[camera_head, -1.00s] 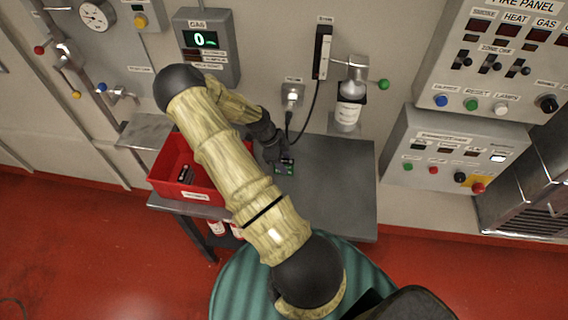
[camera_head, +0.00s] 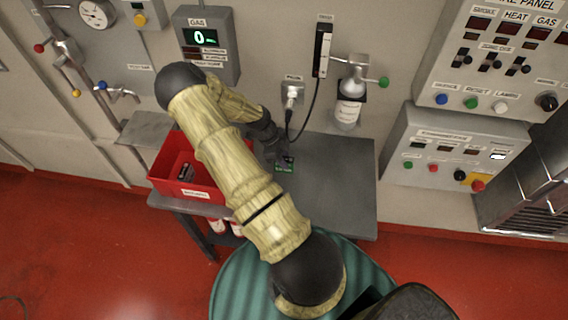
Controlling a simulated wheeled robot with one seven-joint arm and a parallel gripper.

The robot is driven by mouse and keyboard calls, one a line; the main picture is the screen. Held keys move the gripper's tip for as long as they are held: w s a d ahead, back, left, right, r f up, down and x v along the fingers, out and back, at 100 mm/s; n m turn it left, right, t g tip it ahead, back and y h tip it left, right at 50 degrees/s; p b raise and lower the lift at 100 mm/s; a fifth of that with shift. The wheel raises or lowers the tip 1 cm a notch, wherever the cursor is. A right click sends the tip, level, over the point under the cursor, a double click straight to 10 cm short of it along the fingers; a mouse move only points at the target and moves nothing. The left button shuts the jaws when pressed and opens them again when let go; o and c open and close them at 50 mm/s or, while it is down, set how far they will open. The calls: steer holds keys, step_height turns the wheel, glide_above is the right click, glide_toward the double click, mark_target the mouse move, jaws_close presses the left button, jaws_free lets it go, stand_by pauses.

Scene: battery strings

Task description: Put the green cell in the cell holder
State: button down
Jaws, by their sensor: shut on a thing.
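My gripper (camera_head: 279,158) is low over the grey table, at its back left part, just right of the red bin. It is shut on a small dark and green thing (camera_head: 285,165), which looks like the green cell at the fingertips. The cell and a holder under it cannot be told apart at this size. My arm hides part of the table to the left of the gripper.
The red bin (camera_head: 206,191) with dark items inside stands at the table's left end. The grey table (camera_head: 335,190) is clear on its right side. A black cable (camera_head: 312,112) hangs from the wall socket behind the gripper. A bottle (camera_head: 348,107) is mounted on the wall.

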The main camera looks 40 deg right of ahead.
steer(key=shift+r, duration=0.15)
step_height(320, 180, up, 10)
steer(key=b, duration=0.3)
steer(key=shift+s+f, duration=0.1)
steer(key=shift+f, duration=0.1)
stand_by(0.5)
